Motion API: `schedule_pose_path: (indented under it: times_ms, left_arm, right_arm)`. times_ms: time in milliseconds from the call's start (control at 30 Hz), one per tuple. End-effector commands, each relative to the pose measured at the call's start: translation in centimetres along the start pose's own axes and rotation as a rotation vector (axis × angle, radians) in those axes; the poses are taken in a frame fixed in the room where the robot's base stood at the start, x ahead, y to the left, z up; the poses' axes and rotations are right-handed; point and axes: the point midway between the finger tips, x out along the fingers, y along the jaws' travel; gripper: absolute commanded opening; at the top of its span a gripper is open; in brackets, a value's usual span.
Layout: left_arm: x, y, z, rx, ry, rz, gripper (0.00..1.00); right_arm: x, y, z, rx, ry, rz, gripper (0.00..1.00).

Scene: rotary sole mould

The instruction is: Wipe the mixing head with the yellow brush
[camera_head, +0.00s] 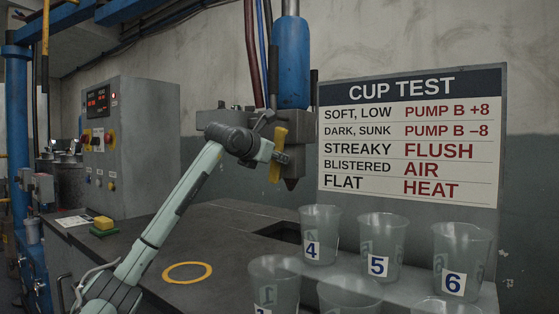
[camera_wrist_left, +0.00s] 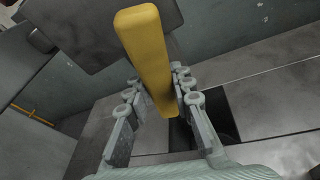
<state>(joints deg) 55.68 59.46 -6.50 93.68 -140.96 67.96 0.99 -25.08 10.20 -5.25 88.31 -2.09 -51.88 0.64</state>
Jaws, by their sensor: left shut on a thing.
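The yellow brush (camera_head: 279,142) is held roughly upright, slightly tilted, in front of the mixing head (camera_head: 294,163). The mixing head is a grey metal block with a dark pointed nozzle below it. My left gripper (camera_head: 272,154) is shut on the brush. In the left wrist view the yellow brush handle (camera_wrist_left: 148,50) stands between the fingers of my left gripper (camera_wrist_left: 160,98). The brush overlaps the head in the picture; I cannot tell whether they touch. Its bristles are not clearly visible. My right gripper is out of view.
Several clear numbered cups (camera_head: 320,236) stand at the front right, before a cup test sign (camera_head: 411,137). A yellow ring (camera_head: 187,272) marks the dark bench top. A yellow and green block (camera_head: 103,225) lies near a control cabinet (camera_head: 134,150). A dark opening (camera_head: 281,232) lies below the head.

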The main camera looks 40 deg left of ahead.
Motion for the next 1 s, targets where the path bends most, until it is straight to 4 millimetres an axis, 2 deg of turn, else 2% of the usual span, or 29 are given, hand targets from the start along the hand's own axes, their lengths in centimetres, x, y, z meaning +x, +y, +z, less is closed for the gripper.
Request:
schedule_pose_path:
  times_ms: [33, 433, 833, 1000]
  left_arm:
    - [-0.5, 0.0, -0.5, 0.003, -0.002, 0.003, 0.00]
    - [-4.2, 0.0, -1.2, 0.001, -0.001, 0.002, 0.00]
    - [-4.6, 0.0, -1.1, 0.000, -0.001, 0.002, 0.00]
    - [-5.4, 0.0, -1.4, 0.001, -0.002, 0.002, 0.00]
  right_arm:
    - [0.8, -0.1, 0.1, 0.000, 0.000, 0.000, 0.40]
    - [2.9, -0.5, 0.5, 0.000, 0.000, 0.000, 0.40]
    - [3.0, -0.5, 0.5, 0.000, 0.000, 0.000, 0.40]
    - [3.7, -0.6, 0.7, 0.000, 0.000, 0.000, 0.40]
